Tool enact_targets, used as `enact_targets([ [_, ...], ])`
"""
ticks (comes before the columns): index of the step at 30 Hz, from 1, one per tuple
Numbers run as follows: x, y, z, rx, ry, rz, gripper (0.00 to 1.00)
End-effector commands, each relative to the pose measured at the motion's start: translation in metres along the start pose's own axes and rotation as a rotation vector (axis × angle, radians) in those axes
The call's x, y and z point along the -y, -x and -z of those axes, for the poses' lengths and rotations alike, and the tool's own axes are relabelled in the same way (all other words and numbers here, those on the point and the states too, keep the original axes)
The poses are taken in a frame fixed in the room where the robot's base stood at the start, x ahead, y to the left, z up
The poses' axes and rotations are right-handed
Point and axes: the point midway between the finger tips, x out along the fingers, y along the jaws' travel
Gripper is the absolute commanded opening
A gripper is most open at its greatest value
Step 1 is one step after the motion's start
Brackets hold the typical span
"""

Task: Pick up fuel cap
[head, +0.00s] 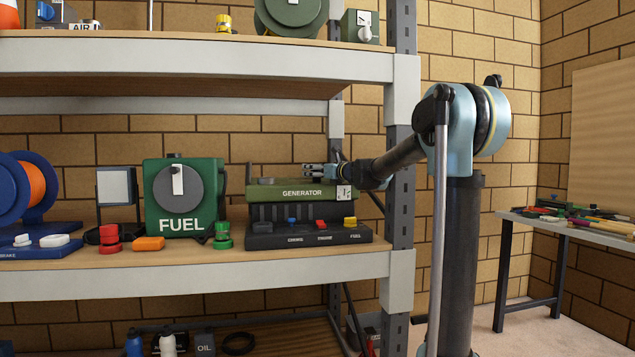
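No part is labelled "fuel cap", so I cannot tell for certain which it is. A yellow knob-like piece (350,221) stands on the generator's front ledge above a small FUEL label. The green generator (262,192) sits on the middle shelf. A green box marked FUEL (156,213) with a large grey disc (178,187) stands to its left. My gripper (308,169) points left, just above or behind the generator's top, apart from the yellow piece. It is small in view, its finger gap is unclear, and I see nothing held.
The middle shelf (190,265) also holds red and green stacked pieces (109,240) (222,236), an orange block (148,243) and a blue reel stand (38,205). A cluttered bench (590,231) stands right.

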Motion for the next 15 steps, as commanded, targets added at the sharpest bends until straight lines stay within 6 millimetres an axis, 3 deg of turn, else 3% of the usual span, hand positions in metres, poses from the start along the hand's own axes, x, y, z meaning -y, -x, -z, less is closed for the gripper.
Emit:
enact_targets([
  [5,-0.0001,-0.0002,0.0000,0.000,0.000,0.000,0.86],
  [8,-0.0002,-0.0002,0.0000,0.000,0.000,0.000,0.68],
  [12,-0.0002,-0.0001,0.0000,0.000,0.000,0.000,0.36],
  [15,-0.0002,-0.0001,-0.0001,0.000,0.000,0.000,0.35],
])
